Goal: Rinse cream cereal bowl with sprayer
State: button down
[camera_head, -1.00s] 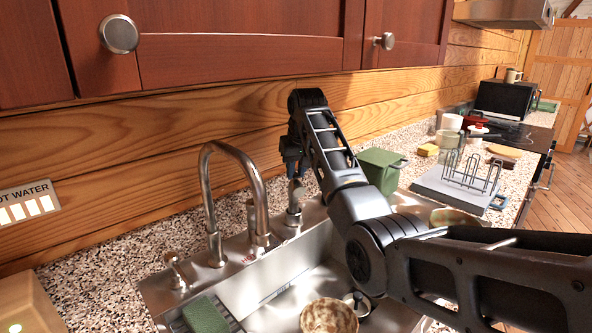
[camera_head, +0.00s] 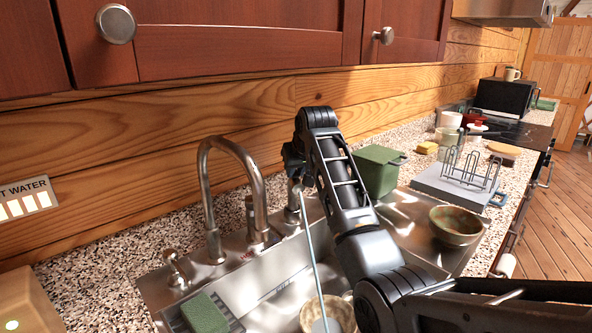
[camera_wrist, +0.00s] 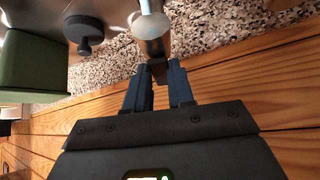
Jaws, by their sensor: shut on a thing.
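The cream cereal bowl (camera_head: 311,311), mottled with brown, sits in the sink basin at the bottom of the head view, partly cut off by the frame edge. My gripper (camera_wrist: 157,78) is shut on the sprayer (camera_wrist: 152,48), whose pale round head (camera_wrist: 150,26) shows beyond the fingertips. In the head view the sprayer (camera_head: 297,188) is tilted above the sink. A thin pale blue-grey stream (camera_head: 313,255) runs from it down into the bowl. My arm hides the fingers there and the right part of the basin.
A curved faucet (camera_head: 262,200) stands left of the sprayer. A green sponge (camera_head: 205,314) lies at the sink's left. A green box (camera_head: 377,171), a second, green-brown bowl (camera_head: 456,226) and a dish rack (camera_head: 450,187) stand to the right. Cabinets (camera_head: 240,50) hang above.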

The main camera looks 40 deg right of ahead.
jog(key=c, duration=1)
grip_release()
jog(key=shift+o, duration=0.2)
jog(key=b+v, duration=0.1)
jog(key=v, duration=0.6)
jog(key=shift+s+a+r, duration=0.15)
jog(key=shift+s+r, duration=0.05)
jog(key=shift+r, duration=0.05)
